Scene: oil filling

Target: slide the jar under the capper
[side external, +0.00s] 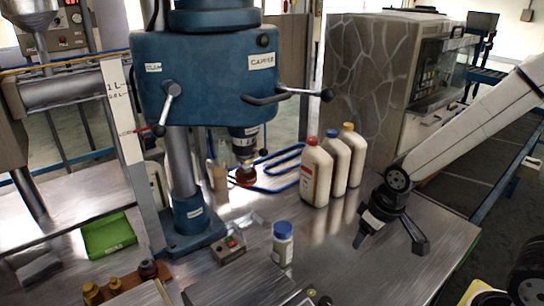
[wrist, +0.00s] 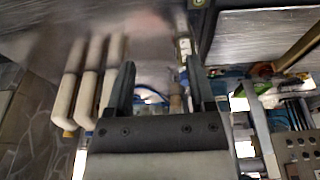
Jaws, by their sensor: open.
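The jar (side external: 283,243) is a small pale container with a blue cap, standing upright on the metal table in front of the capper. The capper (side external: 205,75) is a large blue machine head on a column, with lever handles and a spindle (side external: 246,140) pointing down. The jar stands forward and to the right of the spindle, apart from it. My gripper (side external: 390,243) is open and empty, right of the jar and clear of it. In the wrist view its two dark fingers (wrist: 160,63) are spread; a small pale object there may be the jar, but I cannot tell.
Several white bottles (side external: 317,172) stand in a row behind, between my gripper and the capper; they also show in the wrist view (wrist: 88,85). A small switch box (side external: 228,248) sits left of the jar. A green tray (side external: 108,236) is at left. Table between jar and gripper is clear.

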